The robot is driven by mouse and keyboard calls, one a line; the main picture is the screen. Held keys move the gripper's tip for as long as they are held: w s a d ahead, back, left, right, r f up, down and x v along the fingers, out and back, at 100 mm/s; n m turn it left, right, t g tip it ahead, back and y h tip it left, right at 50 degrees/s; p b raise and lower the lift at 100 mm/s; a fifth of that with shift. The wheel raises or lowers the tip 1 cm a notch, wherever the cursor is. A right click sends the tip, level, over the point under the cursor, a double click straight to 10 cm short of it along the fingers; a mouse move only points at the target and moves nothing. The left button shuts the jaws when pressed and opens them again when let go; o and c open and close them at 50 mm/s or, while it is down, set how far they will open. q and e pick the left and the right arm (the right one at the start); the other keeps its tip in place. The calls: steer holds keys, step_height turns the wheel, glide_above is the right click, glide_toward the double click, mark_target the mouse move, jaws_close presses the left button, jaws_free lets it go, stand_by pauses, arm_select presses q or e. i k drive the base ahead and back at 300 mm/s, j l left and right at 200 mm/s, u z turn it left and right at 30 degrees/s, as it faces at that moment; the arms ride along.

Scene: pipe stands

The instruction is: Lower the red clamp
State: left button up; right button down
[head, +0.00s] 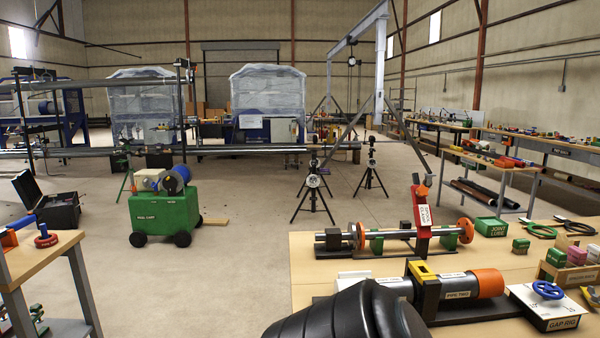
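The red clamp (422,215) stands upright, slightly tilted, on the wooden table at the right. It has a white label, too small to read surely, and an orange-red tip at its top. It rises beside a metal pipe (387,235) that lies across dark and green supports, with orange flanges (465,231) on it. Whether the clamp touches the pipe I cannot tell. Neither of my grippers is in view. A black rounded part, likely my own arm, fills the bottom middle and hides part of the table's front.
In front of the clamp lies a larger pipe (457,287) with an orange end and yellow block. A gap rig (546,306) with a blue handwheel is at right. A green joint lube box (493,225) stands behind. Bare tabletop (320,262) shows at the left.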

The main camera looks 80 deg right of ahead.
mark_target(422, 214)
steer(key=i+z, duration=0.4)
steer(key=i, duration=0.15)
steer(key=i+j+z, duration=0.25)
steer(key=i+z, duration=0.15)
steer(key=i, duration=0.15)
steer(key=i+l+z, duration=0.1)
steer(key=i+z, duration=0.15)
steer(key=z, duration=0.15)
steer(key=i+z, duration=0.25)
steer(key=z, duration=0.2)
steer(key=i+j+z, duration=0.1)
steer(key=i+z, duration=0.15)
steer(key=z, duration=0.15)
steer(key=i+l+z, duration=0.15)
steer(key=i+z, duration=0.4)
steer(key=z, duration=0.2)
steer(key=i+z, duration=0.4)
steer(key=k, duration=0.05)
